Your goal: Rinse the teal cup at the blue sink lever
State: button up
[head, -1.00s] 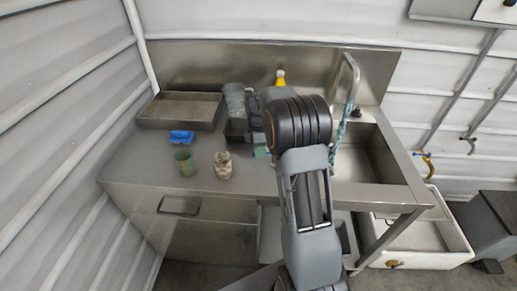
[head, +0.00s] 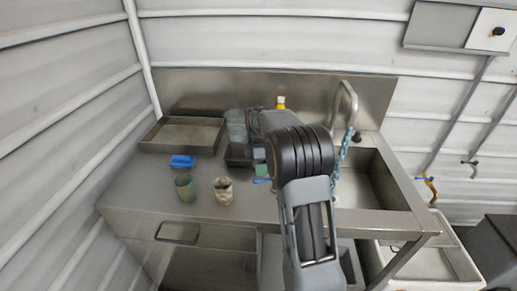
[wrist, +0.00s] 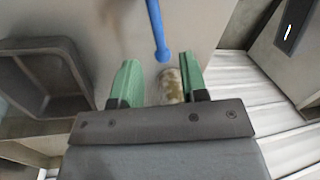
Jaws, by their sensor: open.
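The teal cup (head: 185,188) stands upright at the front left of the steel counter in the head view, well to the left of my gripper. It does not show in the wrist view. My gripper (wrist: 160,70) has green fingertips, spread apart with nothing gripped. In the head view my arm partly hides it. A blue rod with a rounded end (wrist: 157,30), which looks like the lever, reaches between and beyond the fingertips. A small blue piece (head: 262,181) shows beside my arm in the head view. A mottled beige cup (wrist: 172,88) appears between the fingers, apparently beyond them.
The mottled cup (head: 223,190) stands right of the teal cup. A blue sponge (head: 182,161) lies behind them, before a steel tray (head: 160,148). The sink basin (head: 370,165) and tall faucet (head: 347,100) are at right.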

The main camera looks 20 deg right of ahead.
notch_tip(320, 180, up, 10)
jog(key=w, duration=0.2)
jog(key=shift+d, duration=0.2)
dwell(0.4)
